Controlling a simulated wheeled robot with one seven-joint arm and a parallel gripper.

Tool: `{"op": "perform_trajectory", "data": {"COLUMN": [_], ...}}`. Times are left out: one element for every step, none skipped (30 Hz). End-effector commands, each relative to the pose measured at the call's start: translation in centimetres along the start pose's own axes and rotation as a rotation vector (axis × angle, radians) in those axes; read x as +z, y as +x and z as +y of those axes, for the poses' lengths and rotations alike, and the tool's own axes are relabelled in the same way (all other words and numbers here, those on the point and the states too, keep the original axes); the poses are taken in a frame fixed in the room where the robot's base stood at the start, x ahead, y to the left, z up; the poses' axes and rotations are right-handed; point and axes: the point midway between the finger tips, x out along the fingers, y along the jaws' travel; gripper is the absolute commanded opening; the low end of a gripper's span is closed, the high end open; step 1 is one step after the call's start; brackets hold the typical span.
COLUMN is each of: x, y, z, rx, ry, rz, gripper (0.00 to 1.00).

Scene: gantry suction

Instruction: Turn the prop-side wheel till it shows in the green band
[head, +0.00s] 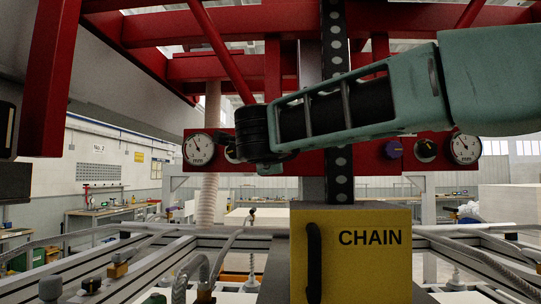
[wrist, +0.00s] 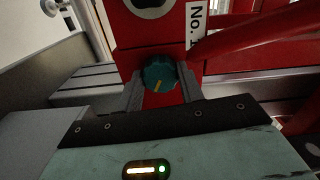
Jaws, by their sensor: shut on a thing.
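A round teal wheel with a yellow pointer line (wrist: 159,73) sits on a red panel (wrist: 135,60) in the wrist view. My gripper (wrist: 162,84) is shut on it, one grey finger on each side. The yellow line points roughly toward the bottom of the picture. In the head view my arm hides this wheel and my fingers. The red beam there carries a white dial gauge (head: 199,149) at left and another (head: 465,148) at right. A purple knob (head: 394,149) and a dark knob (head: 426,150) sit near the right gauge. I cannot make out a green band.
A yellow box marked CHAIN (head: 350,255) hangs at front centre, below a black perforated strip (head: 337,100). Red gantry beams (head: 160,30) cross overhead. Rails and hoses (head: 120,265) lie low at both sides. In the wrist view a red bar (wrist: 245,38) runs close at right.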

Motion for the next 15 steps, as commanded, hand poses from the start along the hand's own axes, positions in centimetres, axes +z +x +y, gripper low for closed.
{"op": "perform_trajectory", "data": {"x": [0.02,0.03,0.04,0.04,0.05,0.05,0.05,0.04,0.05,0.05,0.05,0.05,0.05,0.05,0.05], "y": [0.02,0.01,0.00,0.00,0.00,0.00,0.00,0.00,0.00,0.00,0.00,0.00,0.00,0.00,0.00], "z": [0.20,0.20,0.18,0.18,0.17,0.16,0.16,0.15,0.15,0.14,0.14,0.15,0.15,0.15,0.15], "rx": [0.002,0.002,0.002,0.002,0.002,0.002,0.002,0.002,0.002,0.003,0.003,0.003,0.003,0.003,0.003], "ry": [0.013,0.019,0.027,0.032,0.036,0.040,0.042,0.043,0.044,0.044,0.044,0.044,0.044,0.044,0.043], "rz": [0.001,0.001,0.000,0.000,0.000,0.000,0.000,0.000,0.000,0.000,0.000,0.000,0.000,0.000,0.000], "gripper": [0.15,0.15,0.15,0.15,0.15,0.15,0.15,0.15,0.15,0.15,0.15,0.15,0.15,0.15,0.15]}}
